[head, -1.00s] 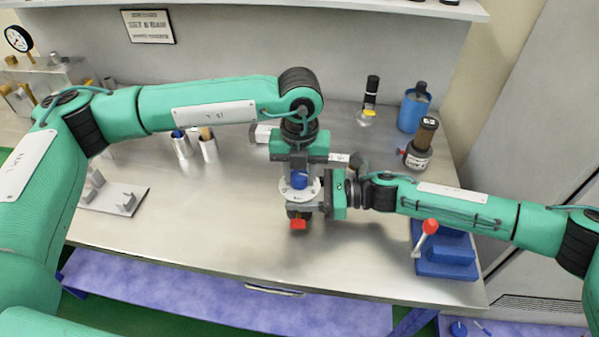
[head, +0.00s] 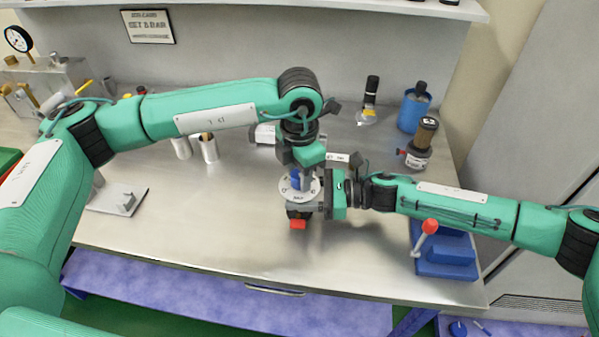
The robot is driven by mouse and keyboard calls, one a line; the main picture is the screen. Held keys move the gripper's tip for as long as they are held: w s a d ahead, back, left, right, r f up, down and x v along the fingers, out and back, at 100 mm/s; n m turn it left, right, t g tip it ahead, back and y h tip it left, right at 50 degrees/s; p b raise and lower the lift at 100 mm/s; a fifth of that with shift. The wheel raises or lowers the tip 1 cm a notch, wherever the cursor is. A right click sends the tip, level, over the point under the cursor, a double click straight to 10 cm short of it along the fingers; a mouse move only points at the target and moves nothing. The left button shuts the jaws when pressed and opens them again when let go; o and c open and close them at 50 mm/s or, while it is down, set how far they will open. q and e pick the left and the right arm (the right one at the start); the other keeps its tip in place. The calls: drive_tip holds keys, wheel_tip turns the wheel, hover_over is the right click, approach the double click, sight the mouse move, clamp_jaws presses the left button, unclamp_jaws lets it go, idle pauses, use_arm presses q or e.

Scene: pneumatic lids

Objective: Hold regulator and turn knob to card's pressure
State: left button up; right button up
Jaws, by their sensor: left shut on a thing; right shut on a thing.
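The regulator has a pale round dial plate (head: 292,196) with a blue knob (head: 295,178) on top and a red part (head: 298,224) at its front. My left gripper (head: 303,175) comes down from above and is shut on the blue knob, partly hiding it. My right gripper (head: 322,196) comes in from the right and is shut on the regulator's body, just under the dial plate. The dial marks are too small to read. The card (head: 148,26) hangs on the back wall; it seems to read "SET ... BAR", with the number unclear.
A blue press with a red-knobbed lever (head: 430,226) is at right. The front middle is clear.

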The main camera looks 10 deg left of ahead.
use_arm(q)
drive_tip(key=m, duration=0.7)
use_arm(e)
drive_tip(key=shift+d+f, duration=0.1)
drive_tip(key=shift+f, duration=0.15)
use_arm(q)
drive_tip(key=m, duration=0.7)
drive_tip(key=shift+r+m, duration=0.1)
drive_tip(key=shift+m, duration=0.3)
drive_tip(key=m, duration=0.3)
drive_tip(key=shift+m, duration=0.3)
drive_tip(key=m, duration=0.3)
drive_tip(key=shift+w+m, duration=0.1)
drive_tip(key=shift+m, duration=0.2)
drive_tip(key=m, duration=0.6)
drive_tip(key=o, duration=1)
